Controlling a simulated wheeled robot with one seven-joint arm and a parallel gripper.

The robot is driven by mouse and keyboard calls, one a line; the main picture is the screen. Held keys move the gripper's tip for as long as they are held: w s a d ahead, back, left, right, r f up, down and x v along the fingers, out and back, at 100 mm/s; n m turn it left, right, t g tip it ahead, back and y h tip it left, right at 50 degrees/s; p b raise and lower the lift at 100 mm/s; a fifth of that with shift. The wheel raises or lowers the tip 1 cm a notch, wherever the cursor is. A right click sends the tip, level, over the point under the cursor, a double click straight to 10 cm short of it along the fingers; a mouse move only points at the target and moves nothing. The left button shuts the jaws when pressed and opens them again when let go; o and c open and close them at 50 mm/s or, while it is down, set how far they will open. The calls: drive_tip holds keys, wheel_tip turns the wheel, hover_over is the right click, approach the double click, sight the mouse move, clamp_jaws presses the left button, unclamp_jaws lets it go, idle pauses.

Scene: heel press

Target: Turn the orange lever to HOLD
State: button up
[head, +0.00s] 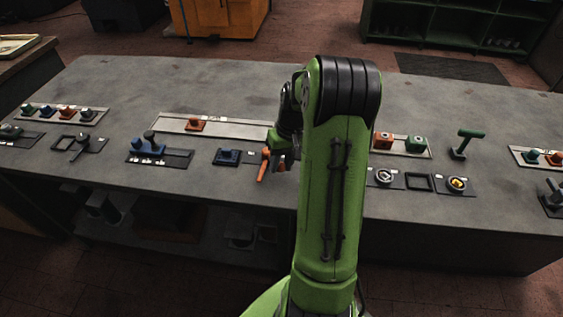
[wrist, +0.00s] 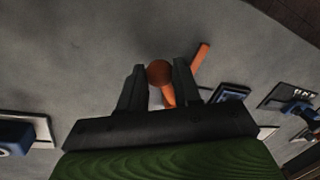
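A slanted orange bar (wrist: 201,58) shows beyond the right finger. The lever's base and any HOLD mark are hidden or too small to read.
A blue-handled panel (head: 155,152) lies further left. Orange and green blocks (head: 416,143) and a green T-handle (head: 467,143) stand to the right. The bench top (head: 240,85) behind is clear.

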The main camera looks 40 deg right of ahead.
sight(262, 175)
clamp_jaws()
drive_tip(key=shift+a, duration=0.15)
drive_tip(key=a+m, duration=0.1)
drive_tip(key=a+m+p, duration=0.1)
drive_tip(key=m, duration=0.1)
drive_tip(key=shift+w+m+t, duration=0.3)
drive_tip(key=shift+w, duration=0.05)
drive_tip(key=a+m, duration=0.1)
drive_tip(key=w+a+m+p, duration=0.1)
drive_tip(key=m, duration=0.1)
drive_tip(key=shift+w+m+h, duration=0.25)
drive_tip(key=shift+m+h, duration=0.05)
drive_tip(key=shift+h, duration=0.1)
drive_tip(key=m, duration=0.1)
drive_tip(key=w+a+m, duration=0.1)
drive_tip(key=m, duration=0.1)
drive_tip(key=w+m+h+p, duration=0.1)
drive_tip(key=shift+w+a+t, duration=0.25)
drive_tip(key=shift+t, duration=0.15)
drive_tip(key=w+m, duration=0.1)
drive_tip(key=m, duration=0.2)
drive_tip(key=shift+w+a, duration=0.25)
drive_tip(key=shift+w, duration=0.15)
drive_tip(key=shift+w+m+h, duration=0.4)
drive_tip(key=shift+w+m, duration=0.05)
drive_tip(key=shift+m, duration=0.45)
